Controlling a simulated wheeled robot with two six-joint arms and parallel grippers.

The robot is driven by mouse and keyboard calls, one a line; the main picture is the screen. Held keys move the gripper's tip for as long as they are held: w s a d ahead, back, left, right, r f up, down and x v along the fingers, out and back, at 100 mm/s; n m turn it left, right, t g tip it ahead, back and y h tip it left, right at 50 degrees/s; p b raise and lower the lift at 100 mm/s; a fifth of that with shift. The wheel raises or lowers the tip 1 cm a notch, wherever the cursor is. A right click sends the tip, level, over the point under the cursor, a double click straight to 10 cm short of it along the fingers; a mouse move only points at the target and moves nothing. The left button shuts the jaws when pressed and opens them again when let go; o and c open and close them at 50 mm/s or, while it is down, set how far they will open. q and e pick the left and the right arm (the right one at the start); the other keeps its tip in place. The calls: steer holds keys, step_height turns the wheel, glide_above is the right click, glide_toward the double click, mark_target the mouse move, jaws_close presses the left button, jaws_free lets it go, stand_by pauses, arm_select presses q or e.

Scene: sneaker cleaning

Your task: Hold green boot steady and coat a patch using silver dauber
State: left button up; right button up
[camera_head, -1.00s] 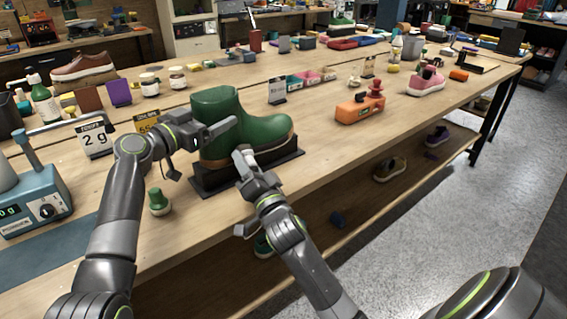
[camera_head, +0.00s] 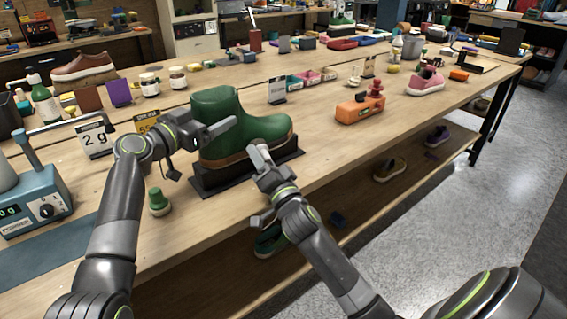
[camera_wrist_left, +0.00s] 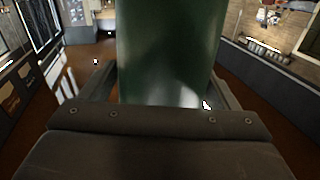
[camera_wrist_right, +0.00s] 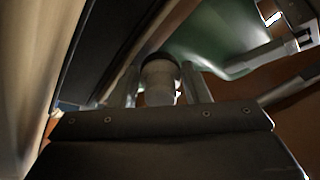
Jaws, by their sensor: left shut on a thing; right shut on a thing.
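The green boot (camera_head: 262,131) stands upright on a black stand (camera_head: 212,181) near the table's front edge, toe to the right. My left gripper (camera_head: 212,131) is shut on the boot's shaft, which fills the space between its fingers in the left wrist view (camera_wrist_left: 170,50). My right gripper (camera_head: 262,158) is at the front side of the boot, near its toe. In the right wrist view it is shut on the silver dauber (camera_wrist_right: 160,82), whose dark top end is close to the boot (camera_wrist_right: 215,38). I cannot tell whether the dauber touches the boot.
A small green-topped bottle (camera_head: 158,202) stands left of the stand. A blue device (camera_head: 38,205) is at the front left. An orange block tool (camera_head: 360,106) lies right of the boot. Bare tabletop lies between it and the stand. Shoes rest on the shelf below.

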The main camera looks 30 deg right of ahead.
steer(key=shift+a, duration=2)
steer(key=shift+d, duration=2)
steer(key=shift+a, duration=0.1)
steer(key=shift+a, duration=1.9)
steer(key=shift+s, duration=0.1)
steer(key=shift+s+d, duration=0.2)
steer(key=shift+s, duration=2.25)
